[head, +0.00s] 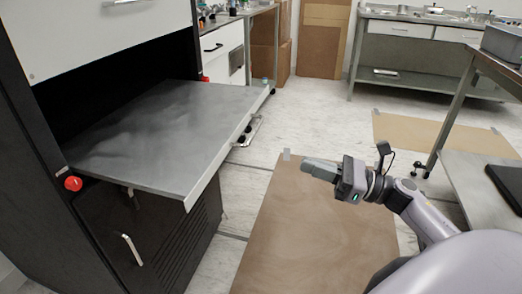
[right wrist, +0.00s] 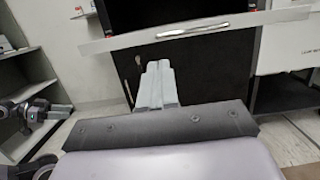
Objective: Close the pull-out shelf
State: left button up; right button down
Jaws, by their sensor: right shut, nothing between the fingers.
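The pull-out shelf (head: 165,130) is a grey flat board that sticks out of a dark cabinet (head: 35,130). Its pale front edge, with a metal handle (head: 248,131), faces the right gripper. In the right wrist view the shelf's front edge (right wrist: 120,43) and the handle (right wrist: 193,30) run across the top. My right gripper (head: 306,166) is shut and empty, in front of the shelf and apart from it. Its closed fingers also show in the right wrist view (right wrist: 157,66). A dark gripper body, seemingly my left (right wrist: 35,112), shows at the left there; its fingers are unclear.
A red knob (head: 73,183) sits on the cabinet frame beside the shelf. A brown mat (head: 315,235) lies on the floor below the right gripper. A metal table (head: 475,190) stands at the right. Floor between shelf and gripper is free.

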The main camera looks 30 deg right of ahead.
pick_arm(q)
jog(key=shift+a+f, duration=0.1)
jog(key=shift+a, duration=0.05)
pick_arm(e)
jog(key=x, duration=1.1)
jog(key=shift+w, duration=0.15)
pick_arm(q)
jog(key=shift+s, duration=0.1)
pick_arm(e)
jog(key=shift+r, duration=0.1)
